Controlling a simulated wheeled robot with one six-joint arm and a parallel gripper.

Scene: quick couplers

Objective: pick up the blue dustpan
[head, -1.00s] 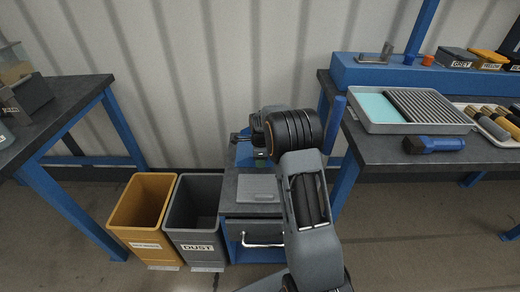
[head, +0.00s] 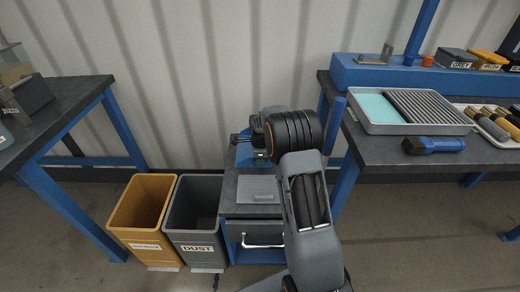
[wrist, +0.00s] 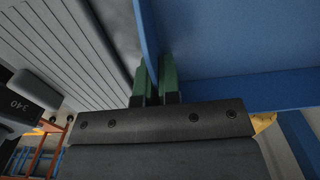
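The blue dustpan (head: 243,156) shows in the head view as a small blue patch at the back of the low cabinet, mostly hidden by my gripper. In the wrist view a broad blue surface (wrist: 235,45), which looks like the dustpan up close, fills the upper right. My gripper (wrist: 155,75) has its two green fingers nearly together, with the blue wall's edge running down between them. It looks shut on that wall. In the head view my gripper (head: 258,138) is above the cabinet top, and its fingertips are hidden.
The low cabinet (head: 262,208) has a grey plate (head: 257,189) on top. An orange bin (head: 141,222) and a grey DUST bin (head: 194,222) stand left of it. Workbenches flank both sides; the right one (head: 385,152) carries a tray (head: 412,128) and a blue-and-black tool (head: 433,146).

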